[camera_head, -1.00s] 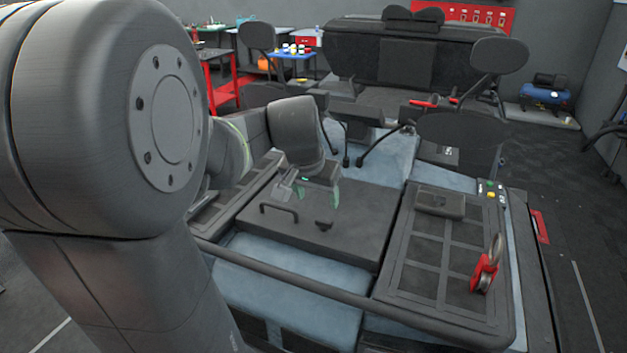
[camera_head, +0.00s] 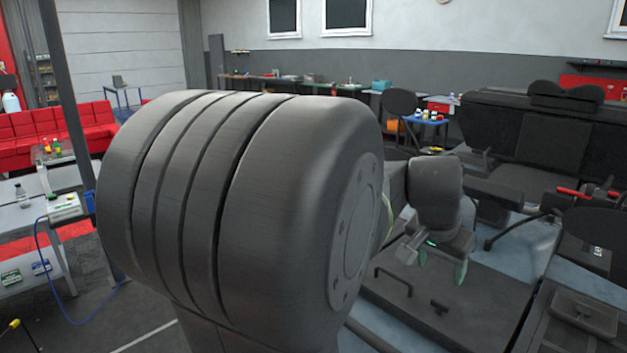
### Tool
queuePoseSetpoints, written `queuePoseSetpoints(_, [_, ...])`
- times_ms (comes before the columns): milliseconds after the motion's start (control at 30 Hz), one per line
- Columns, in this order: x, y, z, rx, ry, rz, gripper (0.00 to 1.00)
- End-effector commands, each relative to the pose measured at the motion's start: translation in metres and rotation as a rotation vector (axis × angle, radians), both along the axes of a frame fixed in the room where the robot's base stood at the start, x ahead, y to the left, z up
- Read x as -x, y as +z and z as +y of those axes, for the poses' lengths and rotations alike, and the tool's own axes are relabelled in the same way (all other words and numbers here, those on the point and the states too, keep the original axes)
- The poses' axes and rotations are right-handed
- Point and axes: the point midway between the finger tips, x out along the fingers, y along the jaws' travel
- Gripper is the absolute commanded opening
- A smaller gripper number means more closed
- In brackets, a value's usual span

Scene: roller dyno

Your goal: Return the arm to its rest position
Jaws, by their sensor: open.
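My gripper (camera_head: 441,266) is at the right of the head view, beyond the large grey joint of my own arm. Its green-tinted fingers point down over the dark cover panel (camera_head: 470,300) of the dyno, with a gap between them. I see nothing held in it. The panel has a black handle (camera_head: 394,280) at its left and a small dark knob (camera_head: 439,307) near the fingers. I cannot tell the exact height of the fingertips above the panel. My arm's big joint hides the middle of the view and part of the dyno.
A dark box-like part (camera_head: 584,314) lies on the dyno's right section. A red couch (camera_head: 45,130) and a grey table (camera_head: 22,216) with bottles stand at the left. A blue table (camera_head: 427,121) with small items stands behind. Open floor (camera_head: 105,310) shows at lower left.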

Motion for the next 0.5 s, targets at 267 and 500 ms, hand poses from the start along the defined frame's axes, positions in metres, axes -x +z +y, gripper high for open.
queuePoseSetpoints(267, [-0.010,-0.045,-0.014,-0.004,0.000,0.007,0.62])
queuePoseSetpoints(500, [-0.021,-0.088,-0.028,-0.003,0.000,0.006,0.62])
